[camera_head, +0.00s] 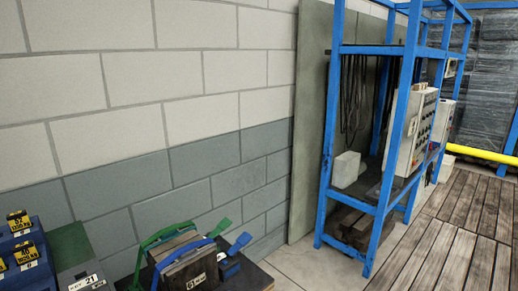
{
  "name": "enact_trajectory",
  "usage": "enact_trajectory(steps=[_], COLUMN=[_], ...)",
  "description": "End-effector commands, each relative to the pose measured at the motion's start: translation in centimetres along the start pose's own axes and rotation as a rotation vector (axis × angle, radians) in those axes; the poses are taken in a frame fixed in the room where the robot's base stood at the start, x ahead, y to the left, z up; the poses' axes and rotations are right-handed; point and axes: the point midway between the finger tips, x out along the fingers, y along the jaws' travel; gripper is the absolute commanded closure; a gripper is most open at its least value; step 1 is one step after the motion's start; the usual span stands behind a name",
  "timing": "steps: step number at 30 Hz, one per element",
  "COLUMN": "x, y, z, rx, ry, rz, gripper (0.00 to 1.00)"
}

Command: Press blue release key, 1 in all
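No part is clearly recognisable as the blue release key. A grey control box (411,129) with rows of small dark buttons hangs on the blue rack at the right; its buttons are too small to tell their colours. At the bottom, a grey block (188,268) marked with a 6 has a blue bar (195,249) across it, and a blue flat-ended handle (239,244) stands at its right. A green bar with a flat green handle (221,228) lies behind. My gripper is not in view.
Blue boxes with yellow labels (20,222) and a block marked 21 (87,283) are at bottom left. The blue rack (329,130) holds dark cables and a white block (345,169). A yellow rail (483,152) crosses the right. Wooden floor boards (445,240) are clear.

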Motion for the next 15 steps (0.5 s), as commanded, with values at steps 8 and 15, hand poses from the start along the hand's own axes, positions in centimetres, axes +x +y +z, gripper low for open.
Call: enact_trajectory(steps=[8,15], x=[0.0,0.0], y=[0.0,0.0], z=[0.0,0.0], rx=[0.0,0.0], ry=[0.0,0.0], rz=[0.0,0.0], gripper=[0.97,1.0])
